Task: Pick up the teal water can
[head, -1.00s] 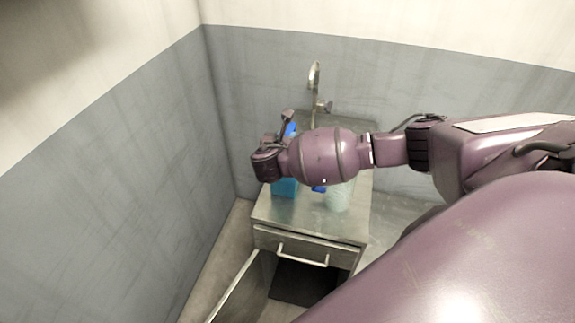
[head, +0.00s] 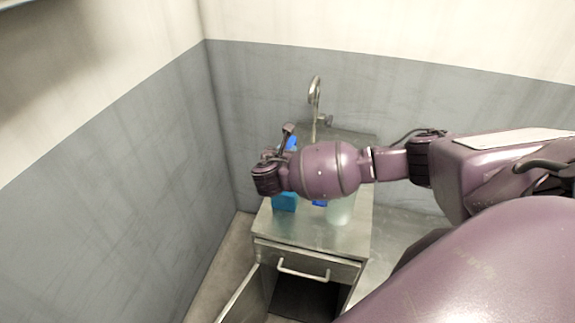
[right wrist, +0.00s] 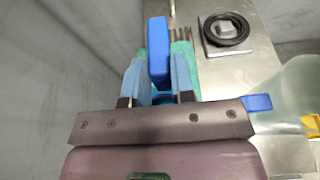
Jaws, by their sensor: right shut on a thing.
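The teal water can (head: 284,202) stands on the metal cabinet top, mostly hidden behind my right gripper in the head view. Its blue upper part (head: 292,144) shows above the gripper. In the right wrist view a blue upright piece of the can (right wrist: 158,50) lies between the fingers, with teal parts on either side. My right gripper (right wrist: 158,82) is shut on the can; it also shows in the head view (head: 274,160). I cannot tell whether the can's base is lifted off the top. My left gripper is not in view.
A translucent bottle (head: 341,208) with a blue part stands close on the right of the can; it shows in the right wrist view (right wrist: 300,85). A tap (head: 315,95) rises at the back. The metal cabinet (head: 330,238) stands near grey walls, its door open below.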

